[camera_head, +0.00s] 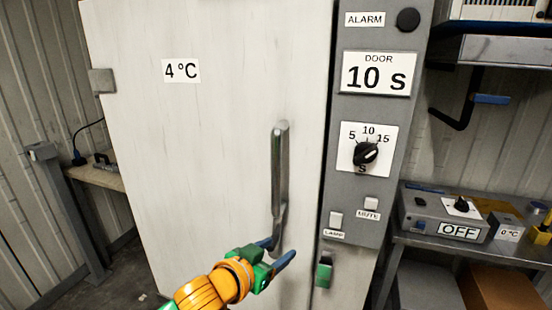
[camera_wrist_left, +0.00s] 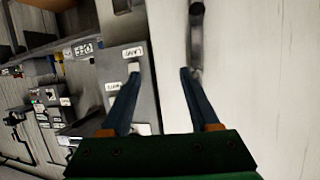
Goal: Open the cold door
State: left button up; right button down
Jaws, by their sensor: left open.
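The cold door (camera_head: 200,140) is a large pale panel marked "4 °C", and it looks shut against the grey control panel. Its upright metal handle (camera_head: 280,170) is near the door's right edge. My left gripper (camera_head: 283,246) is open at the handle's lower end. In the left wrist view, the handle (camera_wrist_left: 196,35) lines up with the right finger's tip rather than the middle of the gap between the fingers (camera_wrist_left: 159,73). I cannot tell whether that finger touches it. My right gripper is not in view.
The control panel (camera_head: 355,215) carries a dial, lamp and mute switches and a "DOOR 10 s" sign (camera_head: 379,74). A green piece (camera_head: 323,272) is at its lower left. A bench (camera_head: 430,244) at right bears an "OFF" box (camera_head: 440,215). A small table (camera_head: 98,176) stands left.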

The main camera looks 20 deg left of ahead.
aim_at(273, 156)
pick_arm(q)
jog(key=w+a+r+t, duration=0.1)
jog(key=r, duration=0.4)
jog(key=w+a+r+t, duration=0.1)
jog(key=a+r, duration=0.1)
jog(key=r, duration=0.4)
jog(key=w+a+r+n+t, duration=0.1)
jog(key=w+a+r+t, duration=0.1)
jog(key=r, duration=0.4)
jog(key=shift+w+r, duration=0.1)
jog(key=p+x, duration=0.3)
jog(key=x, duration=0.3)
jog(key=shift+w+d+r, duration=0.15)
jog(key=shift+w+d, duration=0.05)
jog(key=shift+d, duration=0.05)
jog(key=shift+w, duration=0.2)
grip_shut()
